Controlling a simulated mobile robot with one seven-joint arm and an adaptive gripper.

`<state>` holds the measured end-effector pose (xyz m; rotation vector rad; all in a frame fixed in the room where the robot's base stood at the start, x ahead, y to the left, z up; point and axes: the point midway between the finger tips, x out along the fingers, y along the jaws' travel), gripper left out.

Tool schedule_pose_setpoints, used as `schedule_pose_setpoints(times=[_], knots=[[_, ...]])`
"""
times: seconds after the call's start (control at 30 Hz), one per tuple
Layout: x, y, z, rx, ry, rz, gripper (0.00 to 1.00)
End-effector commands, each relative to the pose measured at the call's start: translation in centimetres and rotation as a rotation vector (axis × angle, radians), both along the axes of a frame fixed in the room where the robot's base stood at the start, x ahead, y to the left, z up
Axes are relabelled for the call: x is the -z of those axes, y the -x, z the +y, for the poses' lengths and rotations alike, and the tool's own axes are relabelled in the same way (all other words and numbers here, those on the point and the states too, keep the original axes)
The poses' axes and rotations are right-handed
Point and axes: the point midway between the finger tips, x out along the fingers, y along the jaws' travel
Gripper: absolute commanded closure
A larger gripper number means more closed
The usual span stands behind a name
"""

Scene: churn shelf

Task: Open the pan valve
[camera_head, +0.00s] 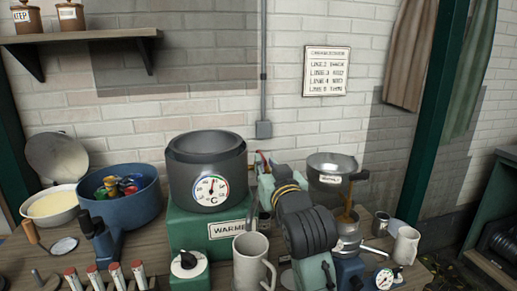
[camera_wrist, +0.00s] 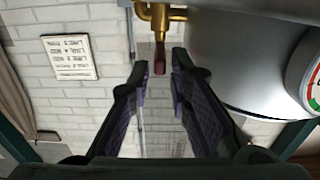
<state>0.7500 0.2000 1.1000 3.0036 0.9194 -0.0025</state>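The dark grey pan (camera_head: 180,182) with a round °C dial stands on a green warmer box (camera_head: 183,226) in the head view. In the wrist view the pan's side (camera_wrist: 235,55) fills the upper right. A brass valve (camera_wrist: 160,14) sticks out beside it, with a dark red handle (camera_wrist: 159,62) on it. My gripper (camera_wrist: 160,72) is open, its two fingers either side of the handle near their tips. Gaps show between fingers and handle; I cannot tell if either touches. The valve and my fingertips are hidden behind my arm in the head view.
A blue tub (camera_head: 139,207) of coloured items and a cream-filled bowl (camera_head: 50,207) stand left. A pale mug (camera_head: 248,262) stands in front of the warmer. The brick wall lies close behind.

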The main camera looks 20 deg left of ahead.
Motion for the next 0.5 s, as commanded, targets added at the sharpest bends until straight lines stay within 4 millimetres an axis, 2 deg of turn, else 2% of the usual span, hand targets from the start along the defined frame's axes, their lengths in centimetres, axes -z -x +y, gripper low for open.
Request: schedule_pose_setpoints(times=[0.2, 0.5], knots=[[-0.3, -3.6, 2.5, -0.001, 0.000, 0.004, 0.82], [-0.1, -6.1, 4.2, 0.000, 0.000, 0.000, 0.82]])
